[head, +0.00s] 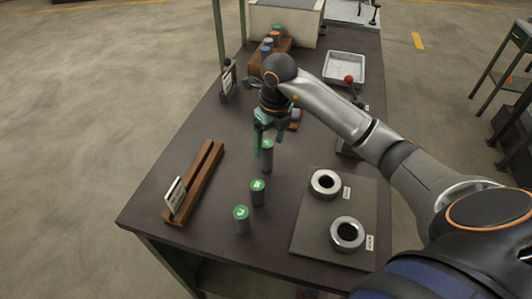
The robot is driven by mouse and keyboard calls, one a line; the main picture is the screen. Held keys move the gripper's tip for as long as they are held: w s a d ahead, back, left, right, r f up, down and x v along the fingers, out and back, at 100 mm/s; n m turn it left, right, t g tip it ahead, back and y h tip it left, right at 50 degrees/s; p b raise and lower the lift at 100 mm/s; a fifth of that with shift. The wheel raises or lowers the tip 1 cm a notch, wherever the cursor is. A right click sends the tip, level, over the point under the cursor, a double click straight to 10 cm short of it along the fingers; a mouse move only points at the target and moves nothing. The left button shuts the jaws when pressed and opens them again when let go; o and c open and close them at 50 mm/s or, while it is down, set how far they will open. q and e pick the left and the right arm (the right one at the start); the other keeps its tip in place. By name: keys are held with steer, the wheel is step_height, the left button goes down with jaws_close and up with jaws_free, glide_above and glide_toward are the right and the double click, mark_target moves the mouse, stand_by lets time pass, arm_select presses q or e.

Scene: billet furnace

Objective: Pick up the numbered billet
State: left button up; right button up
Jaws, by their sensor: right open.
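Three grey cylindrical billets with green, marked tops stand upright in a line on the dark bench. The nearest billet (241,222) and the middle billet (257,194) stand clear. The marks on their tops are too small to read surely. The farthest billet (266,158) stands directly below my right gripper (269,137). The right gripper points down and is open, with its green-tinted fingers by the top of that billet. I cannot tell whether they touch it. My left gripper is not in view.
A wooden rail holder (206,165) with a white card lies at left. Two metal rings (346,233) sit on a dark plate (305,233) at right. A metal tray (345,68), a red-knobbed lever (349,80) and a wooden rack (255,63) with coloured-top billets are farther back.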

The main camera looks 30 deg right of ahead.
mark_target(266, 154)
steer(key=f, duration=0.5)
steer(key=shift+w+a+p, duration=0.2)
steer(key=shift+a+p, duration=0.15)
steer(key=shift+p, duration=0.05)
steer(key=shift+w+f, duration=0.15)
steer(key=shift+f, duration=0.35)
jaws_close()
steer(key=shift+r, duration=0.15)
stand_by(0.5)
